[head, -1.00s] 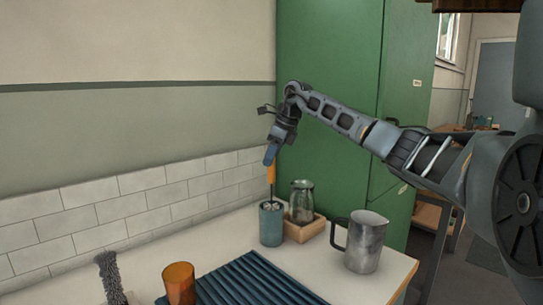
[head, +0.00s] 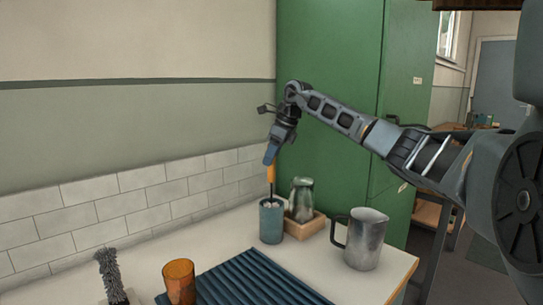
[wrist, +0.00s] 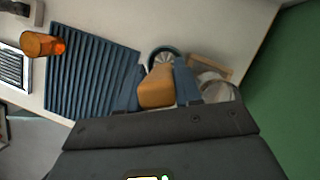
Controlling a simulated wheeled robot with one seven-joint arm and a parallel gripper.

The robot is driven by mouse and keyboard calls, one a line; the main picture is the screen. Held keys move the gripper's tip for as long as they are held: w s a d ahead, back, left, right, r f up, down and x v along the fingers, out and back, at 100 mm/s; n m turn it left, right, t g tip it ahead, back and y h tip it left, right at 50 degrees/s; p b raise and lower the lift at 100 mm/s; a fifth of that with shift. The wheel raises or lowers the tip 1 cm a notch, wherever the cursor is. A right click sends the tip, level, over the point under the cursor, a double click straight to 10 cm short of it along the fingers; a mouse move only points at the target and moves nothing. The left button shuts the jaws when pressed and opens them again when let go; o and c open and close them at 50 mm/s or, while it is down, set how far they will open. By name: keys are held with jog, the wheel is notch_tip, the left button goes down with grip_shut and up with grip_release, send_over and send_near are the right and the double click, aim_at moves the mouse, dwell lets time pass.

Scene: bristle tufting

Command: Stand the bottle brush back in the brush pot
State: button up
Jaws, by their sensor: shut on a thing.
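My gripper (head: 270,156) points down and is shut on the orange handle of the bottle brush (head: 271,173). The brush is upright, and its thin dark shaft runs down into the mouth of the blue-grey brush pot (head: 270,224). Its lower end is hidden inside the pot. In the wrist view the orange handle (wrist: 157,88) is between the two blue fingers, with the pot's rim (wrist: 152,53) just beyond it. Something pale shows inside the pot. I cannot tell whether the brush touches the pot's bottom.
A metal jug (head: 366,240) stands to the right. A ribbed blue mat (head: 250,278), an amber cup (head: 179,283) and a grey bristly brush (head: 110,270) are in front and left. A tiled wall is behind.

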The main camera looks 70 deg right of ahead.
jog(key=shift+f, duration=0.2)
jog(key=o, duration=1.1)
jog(key=shift+c, duration=0.2)
jog(key=shift+r, duration=0.1)
jog(key=p+v, duration=0.3)
jog(key=v, duration=0.5)
dwell(0.7)
jog(key=shift+s, duration=0.1)
dwell(0.7)
